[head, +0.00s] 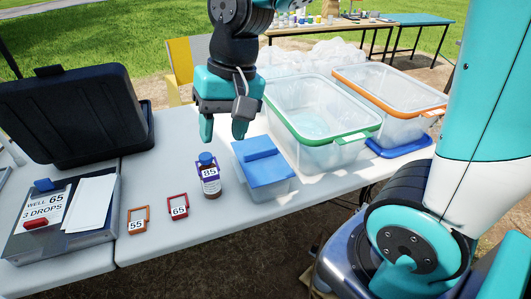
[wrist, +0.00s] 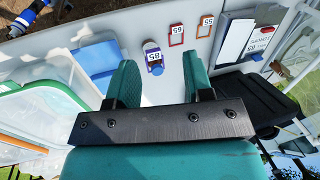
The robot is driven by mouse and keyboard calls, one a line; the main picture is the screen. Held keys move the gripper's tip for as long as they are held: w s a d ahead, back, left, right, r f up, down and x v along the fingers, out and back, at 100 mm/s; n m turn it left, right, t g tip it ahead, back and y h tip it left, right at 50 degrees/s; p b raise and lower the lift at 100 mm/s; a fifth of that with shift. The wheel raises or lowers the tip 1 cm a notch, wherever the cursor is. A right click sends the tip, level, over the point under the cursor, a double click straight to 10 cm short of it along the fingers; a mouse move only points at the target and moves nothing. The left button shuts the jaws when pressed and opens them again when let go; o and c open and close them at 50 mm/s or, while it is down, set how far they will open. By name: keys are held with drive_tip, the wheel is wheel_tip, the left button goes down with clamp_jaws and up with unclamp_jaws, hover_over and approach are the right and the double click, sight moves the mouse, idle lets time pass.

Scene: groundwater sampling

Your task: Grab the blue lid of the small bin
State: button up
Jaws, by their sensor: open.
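The small bin (head: 279,189) is a translucent box on the white table, with a flat blue lid (head: 262,164) on top. The lid has a raised bar across it. It also shows in the wrist view as a blue shape (wrist: 97,62) at the left, beside the fingers. My gripper (head: 223,130) is open and empty, with its fingers pointing down. It hangs above the table, just behind and left of the blue lid in the head view, apart from it. In the wrist view my gripper (wrist: 160,85) has a clear gap between its green fingers.
A bottle (head: 209,178) labelled 85 stands just left of the small bin. Tags 55 (head: 137,222) and 65 (head: 178,208) lie further left. A large green-rimmed bin (head: 318,115) stands close behind right. An open black case (head: 75,118) and a clipboard (head: 62,215) are at left.

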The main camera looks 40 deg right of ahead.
drive_tip(key=w+d+f+m+h, duration=0.2)
drive_tip(key=w+d+f+m, duration=0.1)
drive_tip(key=w+d+m, duration=0.65)
drive_tip(key=m+p, duration=0.2)
drive_tip(key=m, duration=0.8)
hover_over(260, 150)
drive_tip(key=shift+n+g+h, duration=0.25)
drive_tip(key=shift+g+h, duration=0.05)
drive_tip(key=shift+h, duration=0.1)
wheel_tip(260, 150, down, 16)
drive_tip(key=shift+a+f, duration=0.15)
drive_tip(key=shift+f, duration=0.05)
drive_tip(key=shift+d+f+p, duration=0.2)
drive_tip(key=shift+f+p, duration=0.6)
drive_tip(key=shift+f, duration=2.35)
drive_tip(key=shift+c, duration=0.2)
clamp_jaws()
